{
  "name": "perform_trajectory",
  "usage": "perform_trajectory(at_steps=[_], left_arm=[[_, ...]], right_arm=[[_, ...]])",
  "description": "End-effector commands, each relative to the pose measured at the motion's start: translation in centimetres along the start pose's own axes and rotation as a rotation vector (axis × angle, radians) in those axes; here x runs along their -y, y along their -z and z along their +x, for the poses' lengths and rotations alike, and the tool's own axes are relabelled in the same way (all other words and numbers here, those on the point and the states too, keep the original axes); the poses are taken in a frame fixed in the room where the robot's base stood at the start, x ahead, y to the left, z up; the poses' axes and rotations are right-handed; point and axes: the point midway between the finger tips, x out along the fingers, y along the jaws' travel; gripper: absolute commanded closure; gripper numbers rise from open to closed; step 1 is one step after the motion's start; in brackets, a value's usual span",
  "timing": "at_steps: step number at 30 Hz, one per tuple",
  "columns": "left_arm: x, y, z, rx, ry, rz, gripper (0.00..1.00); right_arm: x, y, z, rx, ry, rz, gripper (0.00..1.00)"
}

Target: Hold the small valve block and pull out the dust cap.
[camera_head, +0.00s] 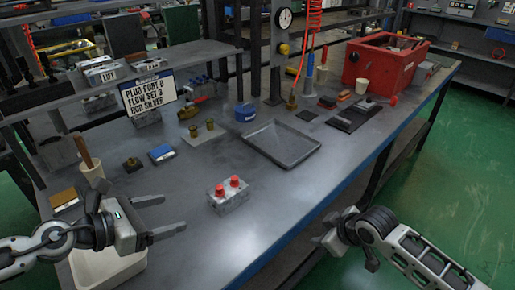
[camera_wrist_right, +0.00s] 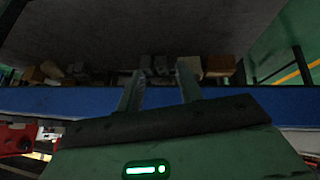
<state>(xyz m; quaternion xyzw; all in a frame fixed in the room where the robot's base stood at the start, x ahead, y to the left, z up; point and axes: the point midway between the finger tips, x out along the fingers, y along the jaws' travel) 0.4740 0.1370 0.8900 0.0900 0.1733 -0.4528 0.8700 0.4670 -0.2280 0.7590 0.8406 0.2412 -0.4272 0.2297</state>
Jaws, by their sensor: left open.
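A small grey valve block (camera_head: 229,198) stands on the bench near its front edge in the head view. Two red dust caps (camera_head: 234,181) sit upright in its top, side by side. My left gripper (camera_head: 184,213) is open and empty, just left of the block, its fingers pointing right towards it without touching. My right gripper (camera_head: 327,229) is off the bench's front edge, right of the block and apart from it. In the right wrist view its two fingers (camera_wrist_right: 158,82) stand apart with nothing between them. The block is not recognisable in that view.
An empty dark tray (camera_head: 281,144) lies behind the block. A red toolbox (camera_head: 385,65) stands at the back right. A sign (camera_head: 147,92) stands at the left shelf. A pale bin (camera_head: 105,268) sits below my left gripper. The bench around the block is clear.

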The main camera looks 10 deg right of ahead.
Motion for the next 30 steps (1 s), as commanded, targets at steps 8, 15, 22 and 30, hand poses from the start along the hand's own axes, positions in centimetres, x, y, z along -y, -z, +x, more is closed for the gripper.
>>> perform_trajectory(at_steps=[8,15,22,30], left_arm=[[0.0,0.0,0.0,0.0,0.0,0.0,0.24],[0.0,0.0,0.0,0.0,0.0,0.0,0.24],[0.0,0.0,0.0,0.0,0.0,0.0,0.24],[0.0,0.0,0.0,0.0,0.0,0.0,0.24]], right_arm=[[-11.4,1.7,-4.7,0.178,-0.049,-0.063,0.64],[-14.2,5.9,-7.2,0.215,0.03,-0.1,0.64],[-9.2,14.2,-6.5,0.141,0.235,-0.244,0.64],[-1.3,23.4,-7.2,0.034,0.457,-0.467,0.64]])
